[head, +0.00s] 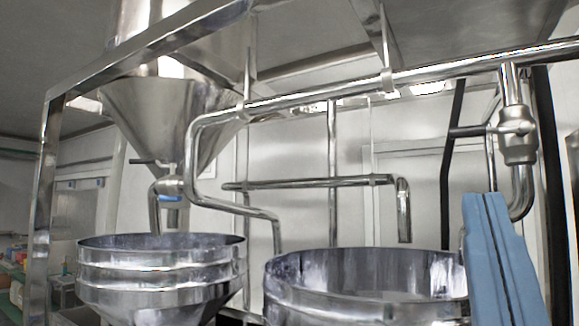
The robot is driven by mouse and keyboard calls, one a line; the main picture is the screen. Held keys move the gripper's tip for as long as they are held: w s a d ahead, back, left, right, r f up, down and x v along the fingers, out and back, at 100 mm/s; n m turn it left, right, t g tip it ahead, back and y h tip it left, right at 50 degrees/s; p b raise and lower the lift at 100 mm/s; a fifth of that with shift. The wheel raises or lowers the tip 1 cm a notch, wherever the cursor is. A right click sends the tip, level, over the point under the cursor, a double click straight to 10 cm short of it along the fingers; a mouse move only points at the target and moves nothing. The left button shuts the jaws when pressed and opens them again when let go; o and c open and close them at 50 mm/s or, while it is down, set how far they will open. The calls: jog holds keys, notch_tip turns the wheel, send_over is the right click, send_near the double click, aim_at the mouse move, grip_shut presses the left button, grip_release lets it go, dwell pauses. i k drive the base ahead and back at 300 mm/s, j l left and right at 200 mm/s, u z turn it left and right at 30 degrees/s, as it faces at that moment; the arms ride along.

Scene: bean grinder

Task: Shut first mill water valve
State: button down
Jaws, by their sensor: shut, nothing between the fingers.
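My gripper (486,200), two blue fingers closed together with a dark seam between them, points up at the lower right, empty. Behind and above its tips in the picture is a metal valve (517,135) on a vertical pipe, with a dark lever (467,131) reaching left. Another valve (171,187) with a blue part sits under the left hopper, near a dark lever (147,162), far from my gripper. I cannot tell which one is the first mill water valve. I cannot judge the depth gap between the fingertips and the right valve.
Two open round steel mill tubs stand below, left (160,262) and centre (370,309). Steel pipes (310,182) and an upper horizontal pipe (450,69) cross above them. A conical hopper (160,115) hangs at left inside a steel frame (45,190).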

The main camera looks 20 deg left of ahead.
aim_at(133, 160)
jog(key=u, duration=1.4)
jog(key=i+j+z, duration=0.15)
jog(key=i+j, duration=0.2)
jog(key=j, duration=0.1)
